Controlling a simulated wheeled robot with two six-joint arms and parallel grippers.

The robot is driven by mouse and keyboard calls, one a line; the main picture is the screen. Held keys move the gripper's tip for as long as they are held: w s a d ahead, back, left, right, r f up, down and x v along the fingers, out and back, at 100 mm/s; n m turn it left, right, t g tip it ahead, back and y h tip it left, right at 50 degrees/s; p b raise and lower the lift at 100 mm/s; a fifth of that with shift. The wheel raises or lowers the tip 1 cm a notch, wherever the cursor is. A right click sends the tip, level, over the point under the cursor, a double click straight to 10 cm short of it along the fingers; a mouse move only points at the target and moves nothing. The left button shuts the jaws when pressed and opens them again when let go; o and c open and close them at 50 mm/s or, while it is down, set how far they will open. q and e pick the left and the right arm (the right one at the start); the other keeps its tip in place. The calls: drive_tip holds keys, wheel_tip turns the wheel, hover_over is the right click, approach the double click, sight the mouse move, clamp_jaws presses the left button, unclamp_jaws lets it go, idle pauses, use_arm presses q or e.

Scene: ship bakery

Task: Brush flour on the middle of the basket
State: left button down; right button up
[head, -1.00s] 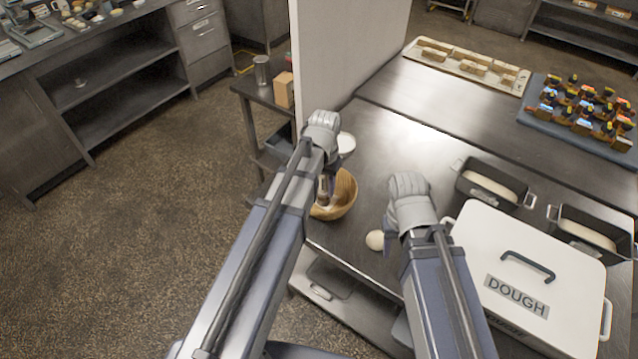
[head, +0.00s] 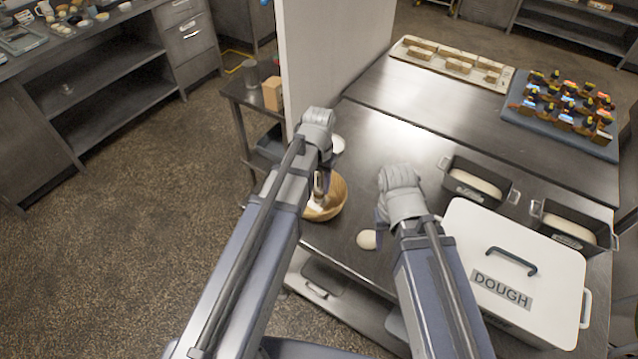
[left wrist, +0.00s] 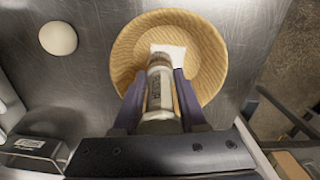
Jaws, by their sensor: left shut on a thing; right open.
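The round woven basket (head: 338,205) lies on the steel table near its left edge. My left gripper (head: 321,182) is over it, shut on a brush with a pale, labelled handle (left wrist: 160,92). In the left wrist view the brush's white bristle end (left wrist: 168,52) is over the middle of the basket (left wrist: 205,50). I cannot tell whether the bristles touch the basket or whether some of the white is flour. My right gripper (head: 381,214) is open and empty above the table, beside a dough ball (head: 367,240).
The white DOUGH box (head: 540,265) and two dark loaf tins (head: 455,180) are at the right. A pale wall panel (head: 325,60) rises at the table's left side. Trays of goods lie at the back.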

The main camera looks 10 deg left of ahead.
use_arm(q)
drive_tip(key=shift+r+p, duration=0.8)
drive_tip(key=shift+r, duration=0.4)
wheel_tip(320, 180, up, 3)
drive_tip(key=p, duration=0.3)
drive_tip(key=shift+r, duration=0.1)
